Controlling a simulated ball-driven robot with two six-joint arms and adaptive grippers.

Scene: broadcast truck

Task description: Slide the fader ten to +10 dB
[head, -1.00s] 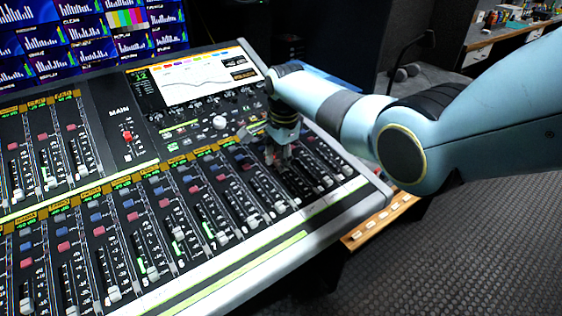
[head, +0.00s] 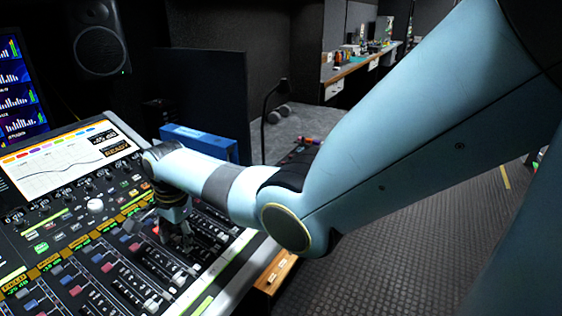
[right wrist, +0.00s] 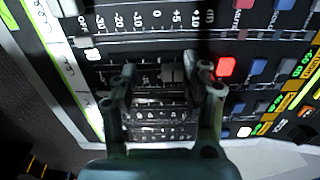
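The mixing console (head: 110,215) fills the lower left of the head view, with its rows of faders. My right gripper (head: 178,240) points down over the fader strips near the console's right end. In the right wrist view its two fingers (right wrist: 168,75) stand apart over a dark fader strip. A greyish block, perhaps a fader cap (right wrist: 172,73), shows between them; I cannot tell whether they touch it. A dB scale (right wrist: 155,18) up to +10 runs beside a neighbouring slot, whose grey cap (right wrist: 84,41) sits at the low end. I cannot read which fader is ten. My left gripper is not in view.
Grey, blue and red buttons (right wrist: 226,67) lie beyond the +10 ends. The console screen (head: 70,160) stands behind the strips. A blue box (head: 200,142) is behind my right forearm. A wooden ledge (head: 275,272) borders the console's right side, with open floor beyond.

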